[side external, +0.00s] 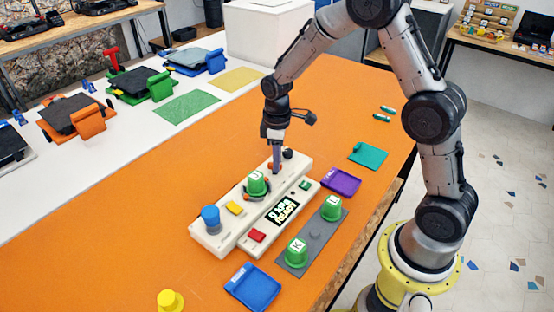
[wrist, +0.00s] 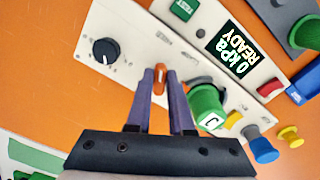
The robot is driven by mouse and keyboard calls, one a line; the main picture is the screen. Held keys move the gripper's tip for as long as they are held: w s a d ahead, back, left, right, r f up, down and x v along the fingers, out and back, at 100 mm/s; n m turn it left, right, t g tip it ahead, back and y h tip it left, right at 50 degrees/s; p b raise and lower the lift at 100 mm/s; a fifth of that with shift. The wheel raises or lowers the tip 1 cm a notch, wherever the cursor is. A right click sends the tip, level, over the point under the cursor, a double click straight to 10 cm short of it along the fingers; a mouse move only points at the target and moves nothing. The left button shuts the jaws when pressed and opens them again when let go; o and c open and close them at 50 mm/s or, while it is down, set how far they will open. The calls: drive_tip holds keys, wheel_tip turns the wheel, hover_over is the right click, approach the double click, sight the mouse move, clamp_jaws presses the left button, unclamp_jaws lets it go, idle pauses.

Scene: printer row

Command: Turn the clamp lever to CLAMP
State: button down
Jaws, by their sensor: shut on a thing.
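The white control panel (side external: 222,238) lies on the orange table. The clamp lever, a small orange handle (wrist: 161,78), sits on the panel between a black dial (wrist: 104,50) and a green lettered cap (wrist: 207,105). My gripper (wrist: 160,72) points down over the panel and is shut on the orange handle. In the side view my gripper (side external: 275,168) largely hides the handle. The panel's display (wrist: 238,48) reads "0 kPa READY". The small markings around the lever are too blurred to read, so I cannot tell its setting.
A blue knob (side external: 210,218), yellow button (side external: 234,208) and red button (side external: 257,235) are on the panel. Beside it are a grey mat (side external: 314,239) with two green caps, a purple tray (side external: 341,181) and a blue tray (side external: 253,288).

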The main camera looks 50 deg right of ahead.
drive_tip(key=m, duration=0.3)
drive_tip(key=shift+a+m, duration=0.1)
drive_tip(key=shift+m, duration=0.3)
drive_tip(key=m, duration=0.3)
drive_tip(key=shift+a+m, duration=0.1)
drive_tip(key=shift+m, duration=0.2)
drive_tip(key=m, duration=0.4)
drive_tip(key=shift+a, duration=0.1)
drive_tip(key=shift+m, duration=1.7)
drive_tip(key=shift+w+r, duration=0.1)
drive_tip(key=c, duration=0.8)
unclamp_jaws()
wheel_tip(320, 180, up, 14)
